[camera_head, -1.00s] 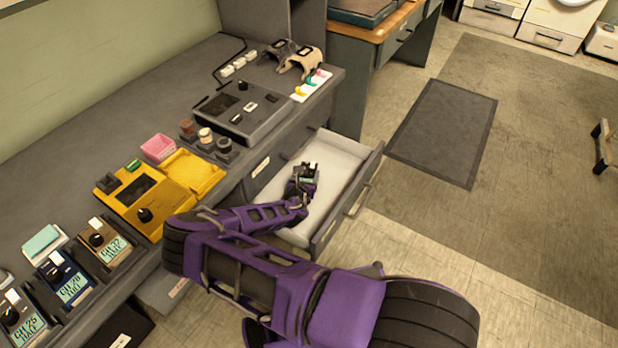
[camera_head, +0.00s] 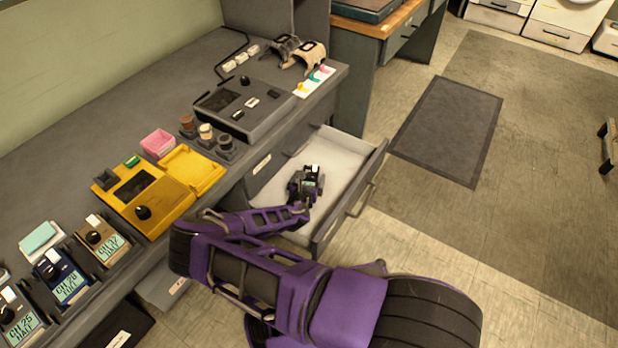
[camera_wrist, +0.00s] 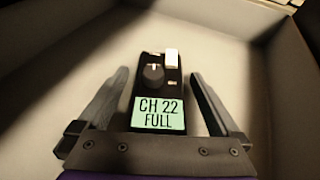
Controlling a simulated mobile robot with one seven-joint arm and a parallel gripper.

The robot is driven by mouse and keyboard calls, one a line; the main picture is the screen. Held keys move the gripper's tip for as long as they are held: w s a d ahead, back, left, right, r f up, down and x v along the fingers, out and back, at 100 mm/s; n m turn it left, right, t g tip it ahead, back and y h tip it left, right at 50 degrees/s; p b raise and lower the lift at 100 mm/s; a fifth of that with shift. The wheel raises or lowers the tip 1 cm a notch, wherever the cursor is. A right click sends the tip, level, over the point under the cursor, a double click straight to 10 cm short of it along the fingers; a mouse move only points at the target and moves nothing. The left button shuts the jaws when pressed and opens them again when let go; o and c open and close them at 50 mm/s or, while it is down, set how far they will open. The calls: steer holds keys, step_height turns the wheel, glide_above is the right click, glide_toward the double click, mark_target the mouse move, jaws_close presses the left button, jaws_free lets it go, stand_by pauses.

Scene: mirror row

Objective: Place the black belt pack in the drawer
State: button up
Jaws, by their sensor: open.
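The black belt pack (camera_wrist: 157,95) lies inside the open drawer, between my gripper's fingers, with a gap on each side. Its green label reads "CH 22 FULL", and it has a dark knob and a white block at its far end. My gripper (camera_wrist: 160,90) is open around it. In the head view my gripper (camera_head: 305,180) is low in the drawer and the belt pack (camera_head: 312,178) shows only in part beside it. The drawer (camera_head: 346,150) is pulled out from the desk and has a pale bottom. I cannot tell if the pack rests fully on the bottom.
The desk holds a yellow case (camera_head: 150,205), a dark console (camera_head: 245,110), a pink pad (camera_head: 158,142), small jars and several labelled packs (camera_head: 105,240) at the left. The drawer's walls stand close around my gripper. Open floor with a dark mat (camera_head: 447,130) lies to the right.

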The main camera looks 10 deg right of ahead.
steer(key=shift+r, duration=0.2)
steer(key=p+v, duration=0.1)
steer(key=v, duration=1.1)
steer(key=shift+a, duration=0.1)
